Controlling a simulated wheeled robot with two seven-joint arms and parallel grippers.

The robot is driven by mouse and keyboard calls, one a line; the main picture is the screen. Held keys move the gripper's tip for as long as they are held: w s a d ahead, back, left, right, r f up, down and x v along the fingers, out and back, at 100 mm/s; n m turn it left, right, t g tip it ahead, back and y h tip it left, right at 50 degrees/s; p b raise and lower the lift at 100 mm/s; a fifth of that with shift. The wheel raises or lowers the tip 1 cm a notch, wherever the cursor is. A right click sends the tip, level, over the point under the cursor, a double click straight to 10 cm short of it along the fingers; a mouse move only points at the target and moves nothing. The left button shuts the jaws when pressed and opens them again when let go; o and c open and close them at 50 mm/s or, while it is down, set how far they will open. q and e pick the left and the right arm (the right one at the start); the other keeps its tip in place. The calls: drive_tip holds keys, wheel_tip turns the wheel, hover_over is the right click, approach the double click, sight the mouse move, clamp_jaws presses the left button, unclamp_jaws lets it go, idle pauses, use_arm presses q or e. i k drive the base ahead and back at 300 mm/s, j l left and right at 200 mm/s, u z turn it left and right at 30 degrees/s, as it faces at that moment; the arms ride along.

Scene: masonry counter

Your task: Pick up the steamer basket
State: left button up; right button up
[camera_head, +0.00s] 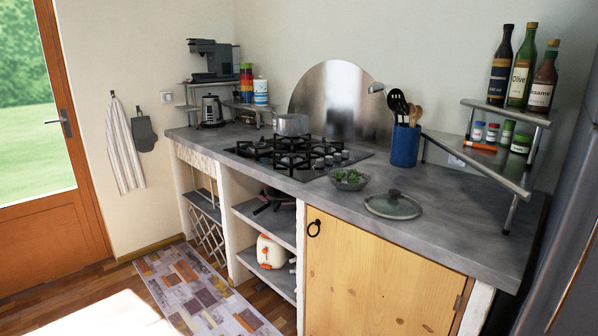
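What looks like the steamer basket (342,185) is a small grey, open bowl-shaped holder with green pieces, perhaps vegetables, in it. It stands upright on the grey counter, just in front of the hob's right front corner. A round glass lid (378,208) with a dark knob lies flat on the counter to its right. Neither of my grippers is in view.
A blue utensil holder (405,146) stands behind the basket, beside a corner shelf (485,165) with bottles and jars. The counter (440,215) is clear right of the lid.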

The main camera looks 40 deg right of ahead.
sight(365, 177)
drive_tip(key=i+z, duration=0.3)
drive_tip(key=i, duration=0.25)
drive_tip(key=i+z, duration=0.35)
drive_tip(key=i, duration=0.15)
drive_tip(key=i+j+z, duration=0.3)
drive_tip(key=i, duration=0.2)
